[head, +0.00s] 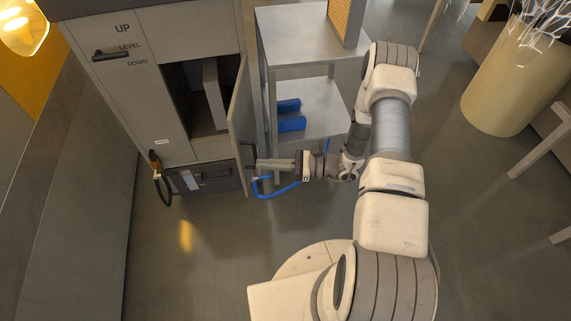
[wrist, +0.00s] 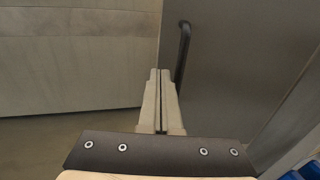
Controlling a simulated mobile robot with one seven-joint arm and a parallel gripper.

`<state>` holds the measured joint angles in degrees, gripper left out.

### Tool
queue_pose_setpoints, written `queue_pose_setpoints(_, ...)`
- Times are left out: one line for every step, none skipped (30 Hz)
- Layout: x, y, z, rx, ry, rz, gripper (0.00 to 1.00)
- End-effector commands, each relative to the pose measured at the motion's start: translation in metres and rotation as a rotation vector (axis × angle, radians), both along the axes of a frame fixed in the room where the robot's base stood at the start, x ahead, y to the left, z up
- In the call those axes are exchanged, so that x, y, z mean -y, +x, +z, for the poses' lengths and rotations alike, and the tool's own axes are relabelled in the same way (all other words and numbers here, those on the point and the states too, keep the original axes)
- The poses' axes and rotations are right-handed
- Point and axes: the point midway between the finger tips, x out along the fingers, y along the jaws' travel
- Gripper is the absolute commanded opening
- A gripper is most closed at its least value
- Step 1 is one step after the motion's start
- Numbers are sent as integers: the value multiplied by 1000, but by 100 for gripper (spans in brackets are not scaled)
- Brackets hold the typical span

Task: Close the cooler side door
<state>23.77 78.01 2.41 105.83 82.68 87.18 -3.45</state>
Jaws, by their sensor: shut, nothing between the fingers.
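The grey cabinet (head: 172,85) stands at left, and its side door (head: 240,105) is swung open toward me, seen nearly edge-on. Shelf space shows behind it. A dark bar handle (head: 249,154) sits on the door's outer face; in the wrist view the handle (wrist: 184,52) is just right of my fingertips and the door (wrist: 250,60) fills the right side. My gripper (head: 259,164) is shut and empty, with its tips beside the handle on the outer side. I cannot tell whether they touch the door.
A metal shelf table (head: 290,45) with blue items (head: 290,115) stands right of the door. A blue hose (head: 275,193) hangs below my gripper. A cream planter (head: 505,90) is at far right. The floor in front is clear.

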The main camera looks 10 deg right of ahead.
Motion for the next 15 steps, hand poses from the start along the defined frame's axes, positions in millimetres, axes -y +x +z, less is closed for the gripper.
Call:
queue_pose_setpoints(-10,2,-1,1,0,4,0)
queue_pose_setpoints(-14,3,-1,1,0,4,0)
queue_pose_setpoints(-19,5,-1,1,0,4,0)
queue_pose_setpoints(-23,6,-1,2,-1,3,0)
queue_pose_setpoints(-26,7,-1,2,-1,3,0)
queue_pose_setpoints(-29,8,-1,2,-1,3,0)
queue_pose_setpoints(-31,9,0,2,-1,2,0)
queue_pose_setpoints(-33,9,0,2,-1,2,0)
queue_pose_setpoints(-35,10,0,2,-2,1,0)
queue_pose_setpoints(-36,10,0,2,-2,1,0)
queue_pose_setpoints(-37,10,0,2,-2,1,0)
queue_pose_setpoints(-37,10,0,2,-2,1,0)
queue_pose_setpoints(-37,10,0,2,-2,1,0)
queue_pose_setpoints(-38,11,0,2,-2,1,0)
queue_pose_setpoints(-37,11,0,2,-2,1,0)
